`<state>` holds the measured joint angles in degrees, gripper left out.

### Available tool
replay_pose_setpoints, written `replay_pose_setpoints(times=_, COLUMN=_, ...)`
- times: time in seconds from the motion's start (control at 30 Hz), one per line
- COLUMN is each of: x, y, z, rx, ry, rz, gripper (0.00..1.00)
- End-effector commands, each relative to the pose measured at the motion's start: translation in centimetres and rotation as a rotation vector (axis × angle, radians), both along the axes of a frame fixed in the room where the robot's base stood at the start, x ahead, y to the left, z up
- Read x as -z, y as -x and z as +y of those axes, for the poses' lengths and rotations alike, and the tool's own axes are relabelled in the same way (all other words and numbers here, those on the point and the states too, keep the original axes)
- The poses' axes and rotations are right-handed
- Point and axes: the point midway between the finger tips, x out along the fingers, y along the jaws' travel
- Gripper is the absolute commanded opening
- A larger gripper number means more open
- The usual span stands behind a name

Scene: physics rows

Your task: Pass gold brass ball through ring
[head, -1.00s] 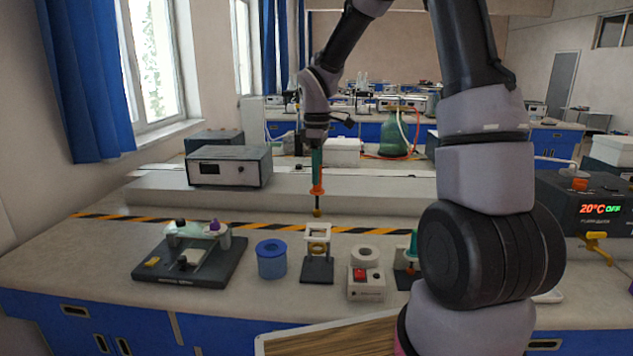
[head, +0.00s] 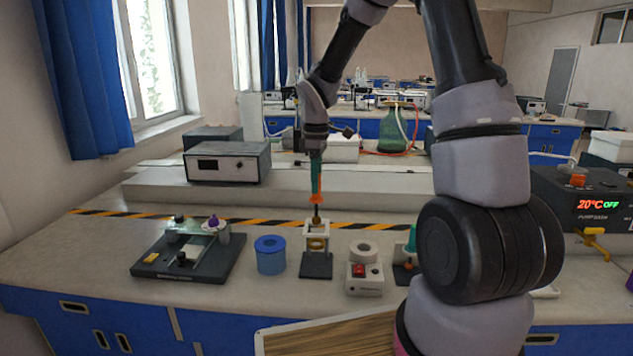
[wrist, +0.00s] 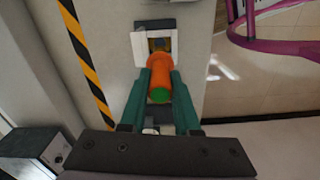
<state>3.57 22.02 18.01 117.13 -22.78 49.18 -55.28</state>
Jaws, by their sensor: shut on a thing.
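The gold brass ball (head: 316,221) hangs at the lower end of a dark rod under an orange handle (head: 322,183). My gripper (head: 316,187), with teal fingers, is shut on this handle and holds it roughly upright. The ring (head: 316,244) is brass-coloured and sits in a white frame (head: 305,236) on a dark base. The ball shows at the frame's top opening, above the ring; I cannot tell whether it touches the frame. In the wrist view the orange handle (wrist: 159,72) covers most of the ball and ring, with the white frame (wrist: 140,48) just beyond.
A blue cup (head: 270,256) stands left of the frame, and a white device with a red switch (head: 363,276) stands right. A small stand with a teal part (head: 411,243) is further right. A black-based apparatus (head: 187,250) lies far left. The striped strip runs behind.

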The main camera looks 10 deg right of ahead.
Motion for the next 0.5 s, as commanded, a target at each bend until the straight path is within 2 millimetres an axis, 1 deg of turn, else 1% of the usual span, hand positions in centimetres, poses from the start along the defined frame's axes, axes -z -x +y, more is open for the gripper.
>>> replay_pose_setpoints(times=0.17, x=0.3, y=0.0, z=0.0, rx=-0.001, ry=0.0, rz=0.0, gripper=0.0)
replay_pose_setpoints(times=0.5, x=1.6, y=0.0, z=0.0, rx=-0.001, ry=0.0, rz=0.001, gripper=0.0)
